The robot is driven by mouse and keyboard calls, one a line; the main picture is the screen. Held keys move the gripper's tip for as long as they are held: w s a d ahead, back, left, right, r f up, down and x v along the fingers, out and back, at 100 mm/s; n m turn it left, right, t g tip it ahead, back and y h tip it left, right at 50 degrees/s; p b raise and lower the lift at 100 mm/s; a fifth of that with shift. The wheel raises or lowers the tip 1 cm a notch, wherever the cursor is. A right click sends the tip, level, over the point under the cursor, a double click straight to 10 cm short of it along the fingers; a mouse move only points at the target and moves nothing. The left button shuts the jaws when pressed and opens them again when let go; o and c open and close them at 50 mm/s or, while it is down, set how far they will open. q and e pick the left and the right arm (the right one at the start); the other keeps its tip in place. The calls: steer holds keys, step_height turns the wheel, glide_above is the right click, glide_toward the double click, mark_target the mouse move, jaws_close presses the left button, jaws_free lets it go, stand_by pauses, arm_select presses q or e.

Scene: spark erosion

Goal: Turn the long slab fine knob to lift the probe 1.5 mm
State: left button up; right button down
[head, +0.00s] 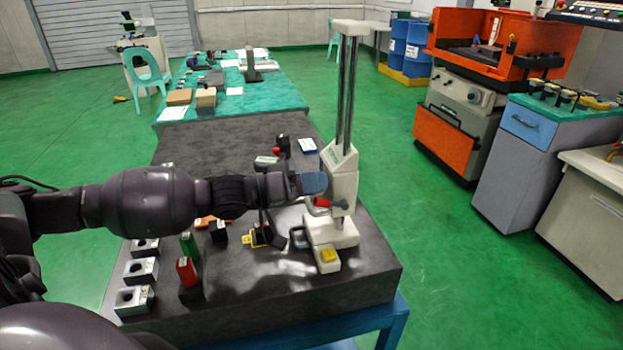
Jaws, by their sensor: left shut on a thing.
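A white height gauge (342,185) with a tall twin-rod column (347,85) stands upright near the right edge of the long dark slab (350,280). My left arm reaches across the slab from the left. My left gripper (312,184) is at the left side of the gauge's carriage, shut on what appears to be the fine knob, which the fingers hide. A red part (322,202) shows just below the fingertips. The probe and the gauge's reading cannot be made out. My right gripper is not in view.
Metal blocks with holes (136,299), a red block (187,271), a green block (189,244) and small fixtures lie on the slab left of the gauge. A yellow-topped white piece (328,256) sits at its front.

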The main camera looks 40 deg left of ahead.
arm_select(q)
steer(key=shift+m, duration=0.3)
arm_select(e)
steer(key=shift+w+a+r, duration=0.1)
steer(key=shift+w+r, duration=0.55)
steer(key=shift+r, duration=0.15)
arm_select(q)
steer(key=o, duration=0.6)
steer(key=shift+o, duration=0.3)
steer(key=shift+s+a, duration=0.15)
steer(key=p+v, duration=0.1)
steer(key=v, duration=0.9)
steer(key=shift+a+p, duration=0.2)
steer(key=shift+p, duration=0.1)
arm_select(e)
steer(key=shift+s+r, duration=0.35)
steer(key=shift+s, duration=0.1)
